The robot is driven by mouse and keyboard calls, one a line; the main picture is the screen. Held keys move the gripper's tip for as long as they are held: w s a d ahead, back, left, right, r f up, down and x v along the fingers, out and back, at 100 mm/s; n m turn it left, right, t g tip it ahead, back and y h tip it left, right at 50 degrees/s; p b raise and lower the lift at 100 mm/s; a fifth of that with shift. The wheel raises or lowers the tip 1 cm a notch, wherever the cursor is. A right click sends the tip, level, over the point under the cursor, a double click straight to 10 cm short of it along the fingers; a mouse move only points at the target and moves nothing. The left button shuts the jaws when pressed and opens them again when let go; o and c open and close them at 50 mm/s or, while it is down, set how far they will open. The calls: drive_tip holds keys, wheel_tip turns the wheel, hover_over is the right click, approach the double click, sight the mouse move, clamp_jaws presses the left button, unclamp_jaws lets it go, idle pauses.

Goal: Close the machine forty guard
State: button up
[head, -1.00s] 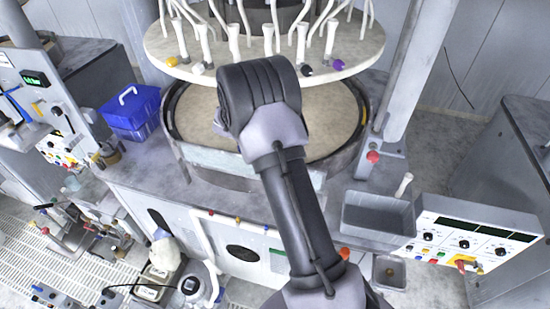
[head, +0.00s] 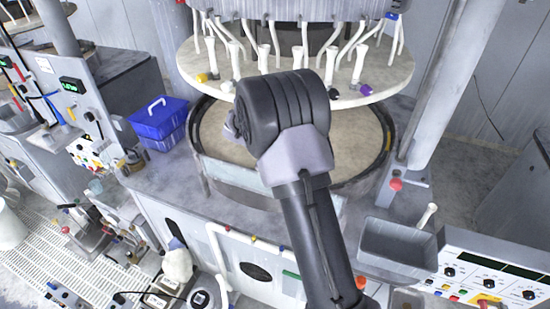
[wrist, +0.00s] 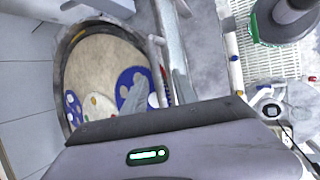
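The machine has a round beige platen (head: 345,150) in a dark-rimmed bowl. A pale grey guard panel (head: 248,181) stands along the bowl's front rim. In the wrist view, a long grey panel edge (wrist: 170,40), probably the guard, runs beside the bowl, with a thin pale bar (wrist: 154,55) next to it. My gripper (wrist: 159,90) shows as two grey fingers set apart near that bar, over the bowl's edge. I cannot tell whether they touch it. In the head view, my arm hides most of the gripper and part of the guard. No machine number is readable.
A round upper plate (head: 290,75) with several hoses hangs above the platen. A blue box (head: 158,122) stands left of the bowl. A grey sink (head: 398,245) and a control panel (head: 490,275) are at right. A grey post (head: 450,90) rises behind the sink.

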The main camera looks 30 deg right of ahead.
drive_tip(key=v, duration=1.2)
drive_tip(key=shift+f, duration=0.1)
